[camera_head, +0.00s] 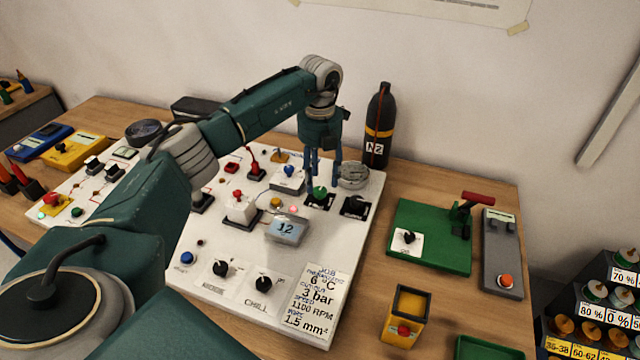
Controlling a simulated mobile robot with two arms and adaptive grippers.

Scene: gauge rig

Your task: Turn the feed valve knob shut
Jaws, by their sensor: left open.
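My left gripper (322,182) points down over the back right part of a white panel (245,318). Its fingers are apart, on either side of and above a green knob (319,193) on a small black plate. I cannot tell whether the fingers touch the knob. A black knob (355,205) on a similar plate is just to the right. No label that names the feed valve is readable, so I cannot say for sure which knob it is. My right gripper is out of view.
A grey round gauge (353,175) stands close to the right of the gripper. Behind it is a dark N2 bottle (378,125). A green board (430,245) with a red-handled lever lies to the right.

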